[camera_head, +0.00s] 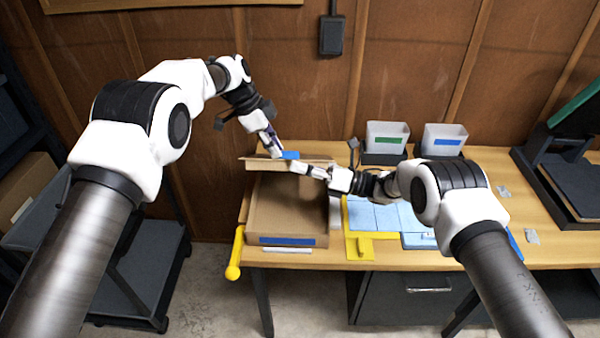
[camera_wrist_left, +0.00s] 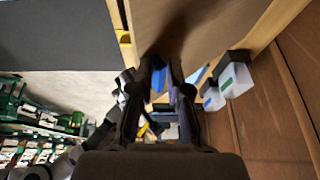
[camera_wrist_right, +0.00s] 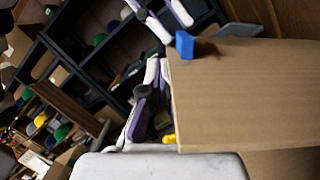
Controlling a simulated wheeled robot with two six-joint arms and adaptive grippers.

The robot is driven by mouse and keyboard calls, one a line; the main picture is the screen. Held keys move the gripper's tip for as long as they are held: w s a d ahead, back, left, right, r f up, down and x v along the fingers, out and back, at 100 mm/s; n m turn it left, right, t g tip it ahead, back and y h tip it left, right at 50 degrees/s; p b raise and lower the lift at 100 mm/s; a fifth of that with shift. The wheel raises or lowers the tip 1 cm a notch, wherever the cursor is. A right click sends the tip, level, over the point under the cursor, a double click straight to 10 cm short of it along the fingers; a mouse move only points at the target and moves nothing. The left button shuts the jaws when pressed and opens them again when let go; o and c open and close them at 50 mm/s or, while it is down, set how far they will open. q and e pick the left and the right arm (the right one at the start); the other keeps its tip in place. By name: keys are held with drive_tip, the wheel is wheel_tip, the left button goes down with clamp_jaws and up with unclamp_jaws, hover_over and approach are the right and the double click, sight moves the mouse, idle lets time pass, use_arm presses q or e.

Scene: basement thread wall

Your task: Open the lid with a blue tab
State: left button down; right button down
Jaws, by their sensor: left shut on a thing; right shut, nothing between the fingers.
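An open cardboard box (camera_head: 287,205) sits on the bench with a blue label on its front. Its cardboard lid (camera_head: 258,164) stands raised along the box's back side; its broad face fills much of the right wrist view (camera_wrist_right: 245,95). The blue tab (camera_head: 290,155) is on the lid's edge and also shows in the right wrist view (camera_wrist_right: 184,45). My left gripper (camera_head: 276,151) is shut on the blue tab, which shows between its fingers in the left wrist view (camera_wrist_left: 158,77). My right gripper (camera_head: 296,167) is shut and empty beside the lid's edge; contact is unclear.
Two clear bins (camera_head: 386,138) with green and blue labels stand at the back of the bench. A blue and yellow organizer (camera_head: 372,215) lies right of the box. A yellow handle (camera_head: 235,254) juts from the bench's left end.

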use_arm(q)
drive_tip(key=shift+s+f, duration=0.25)
drive_tip(key=shift+f, duration=0.45)
drive_tip(key=c, duration=1.2)
unclamp_jaws()
drive_tip(key=shift+d, duration=0.1)
drive_tip(key=shift+w+d+f, duration=0.1)
drive_tip(key=shift+w+f, duration=0.2)
drive_tip(key=shift+w, duration=0.15)
drive_tip(key=shift+r, duration=0.1)
drive_tip(key=shift+r, duration=0.2)
